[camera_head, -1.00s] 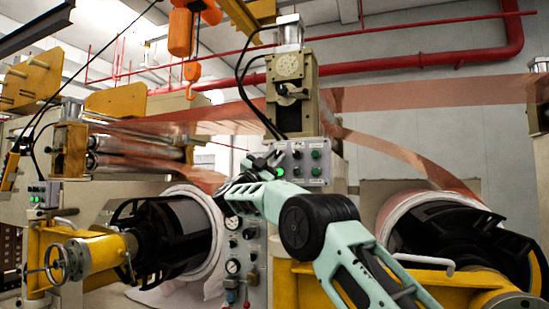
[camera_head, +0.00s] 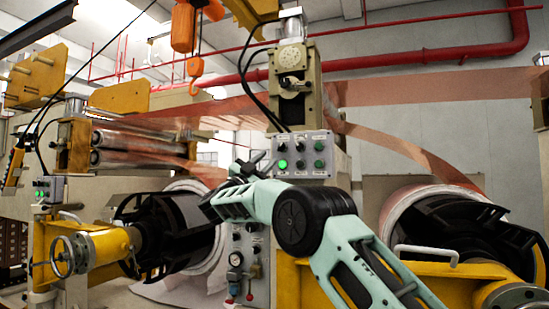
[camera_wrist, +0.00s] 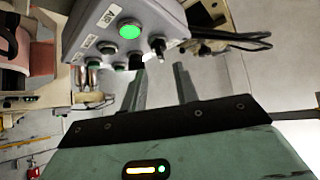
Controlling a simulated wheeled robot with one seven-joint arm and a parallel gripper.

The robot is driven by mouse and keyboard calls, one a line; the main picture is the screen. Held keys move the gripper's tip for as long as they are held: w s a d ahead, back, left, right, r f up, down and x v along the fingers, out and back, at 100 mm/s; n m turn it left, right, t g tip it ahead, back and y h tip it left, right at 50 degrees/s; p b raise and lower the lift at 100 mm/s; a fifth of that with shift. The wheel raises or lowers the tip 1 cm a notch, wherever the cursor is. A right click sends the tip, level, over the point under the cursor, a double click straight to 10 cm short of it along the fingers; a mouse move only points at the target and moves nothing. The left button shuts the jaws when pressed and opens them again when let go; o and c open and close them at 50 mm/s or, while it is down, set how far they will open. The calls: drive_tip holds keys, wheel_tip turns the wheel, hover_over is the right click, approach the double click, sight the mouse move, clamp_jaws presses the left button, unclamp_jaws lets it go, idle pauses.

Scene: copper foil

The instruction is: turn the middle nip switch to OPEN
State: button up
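The grey control panel (camera_head: 309,173) hangs on the machine post, with two rows of black knobs and green buttons. One green button (camera_head: 282,164) is lit. A black knob (camera_head: 299,148) sits in the middle of the top row. My gripper (camera_wrist: 160,76) is open and empty, fingertips close below the panel. In the head view my gripper (camera_head: 242,168) is left of the panel.
A lower panel with gauges (camera_head: 237,260) stands below my arm. A copper foil roll (camera_head: 410,215) is at right, and another roll end (camera_head: 205,235) at left. Yellow machine frames (camera_head: 90,245) flank them. An orange hoist hook (camera_head: 195,68) hangs above.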

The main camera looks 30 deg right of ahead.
drive_tip(key=b+v, duration=0.1)
drive_tip(key=v, duration=1)
